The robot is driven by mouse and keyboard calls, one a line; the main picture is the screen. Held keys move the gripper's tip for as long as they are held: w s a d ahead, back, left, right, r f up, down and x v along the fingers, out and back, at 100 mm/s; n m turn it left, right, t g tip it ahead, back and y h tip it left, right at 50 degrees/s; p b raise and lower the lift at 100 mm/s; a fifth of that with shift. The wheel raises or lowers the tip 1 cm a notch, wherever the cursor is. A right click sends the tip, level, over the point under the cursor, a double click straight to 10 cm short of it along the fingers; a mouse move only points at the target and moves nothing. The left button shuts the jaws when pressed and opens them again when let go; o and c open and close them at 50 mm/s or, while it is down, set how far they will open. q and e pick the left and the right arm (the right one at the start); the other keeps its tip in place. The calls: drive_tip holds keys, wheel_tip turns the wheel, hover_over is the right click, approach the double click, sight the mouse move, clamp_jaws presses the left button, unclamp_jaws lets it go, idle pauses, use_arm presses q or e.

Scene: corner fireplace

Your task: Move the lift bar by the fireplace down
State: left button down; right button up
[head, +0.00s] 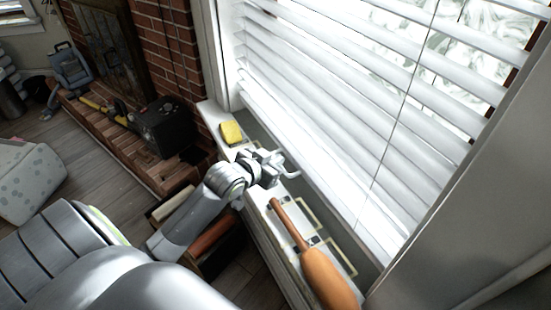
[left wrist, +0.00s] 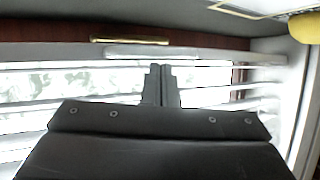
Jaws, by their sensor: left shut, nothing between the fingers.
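A slim pale bar (head: 291,174), which looks like the lift bar, is at the foot of the white window blinds (head: 345,115), close to the fireplace corner. In the left wrist view a pale bar (left wrist: 150,52) runs crosswise just beyond the fingertips. My left gripper (head: 274,158) is shut and empty, right beside the bar in the head view; its closed fingers show in the left wrist view (left wrist: 162,72). Whether they touch the bar, I cannot tell. My right gripper is not in view.
A yellow block (head: 232,132) lies on the window sill left of my gripper. An orange long-necked object (head: 325,275) lies on the sill at the right. A brick fireplace (head: 170,55) and a black box (head: 167,126) on its hearth stand at the left.

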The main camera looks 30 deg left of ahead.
use_arm(q)
drive_tip(key=shift+f, duration=0.35)
wheel_tip(320, 180, down, 4)
drive_tip(key=shift+f+b, duration=0.1)
drive_tip(key=shift+b, duration=0.25)
drive_tip(key=shift+f, duration=0.2)
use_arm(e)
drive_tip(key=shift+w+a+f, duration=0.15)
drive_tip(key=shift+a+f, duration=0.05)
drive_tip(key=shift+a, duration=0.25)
use_arm(q)
drive_tip(key=shift+s, duration=0.1)
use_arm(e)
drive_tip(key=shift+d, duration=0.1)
